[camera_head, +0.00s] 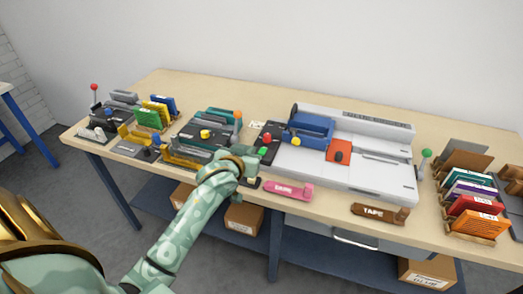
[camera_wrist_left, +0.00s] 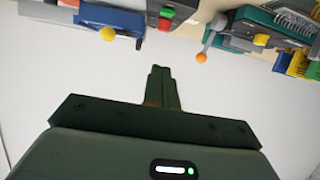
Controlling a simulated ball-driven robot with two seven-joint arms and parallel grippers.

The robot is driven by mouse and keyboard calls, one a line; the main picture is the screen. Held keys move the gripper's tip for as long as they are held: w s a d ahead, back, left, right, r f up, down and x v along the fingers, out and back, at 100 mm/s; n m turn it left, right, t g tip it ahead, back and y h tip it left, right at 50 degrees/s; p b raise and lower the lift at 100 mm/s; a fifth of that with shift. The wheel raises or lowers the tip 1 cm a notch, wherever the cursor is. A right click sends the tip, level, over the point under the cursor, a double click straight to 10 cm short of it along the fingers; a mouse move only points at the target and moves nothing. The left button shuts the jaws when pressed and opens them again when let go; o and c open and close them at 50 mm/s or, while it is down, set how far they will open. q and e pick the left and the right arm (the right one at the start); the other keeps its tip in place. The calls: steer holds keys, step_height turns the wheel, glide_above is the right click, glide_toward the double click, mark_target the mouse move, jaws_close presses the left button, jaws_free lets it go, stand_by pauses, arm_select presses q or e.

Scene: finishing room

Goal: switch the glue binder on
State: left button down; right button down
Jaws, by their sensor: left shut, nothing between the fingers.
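The glue binder (camera_head: 375,176) is the long grey-white machine at the middle right of the bench, with a blue carriage (camera_head: 312,127), a yellow knob and an orange-red plate. At its left end a dark panel carries a red button (camera_head: 267,138) and a green button (camera_head: 263,151). My left gripper (camera_head: 250,166) is shut and empty, close to the panel's near side. Its closed fingers (camera_wrist_left: 157,78) point toward the buttons, apart from them in the wrist view. My right gripper is out of view.
An orange-knobbed lever (camera_wrist_left: 201,57) on the green-topped machine (camera_head: 205,130) stands left of the panel. A pink tool (camera_head: 288,190) and a brown tape holder (camera_head: 379,213) lie at the front edge. A file rack (camera_head: 478,228) stands at right.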

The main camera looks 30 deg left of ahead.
mark_target(259, 152)
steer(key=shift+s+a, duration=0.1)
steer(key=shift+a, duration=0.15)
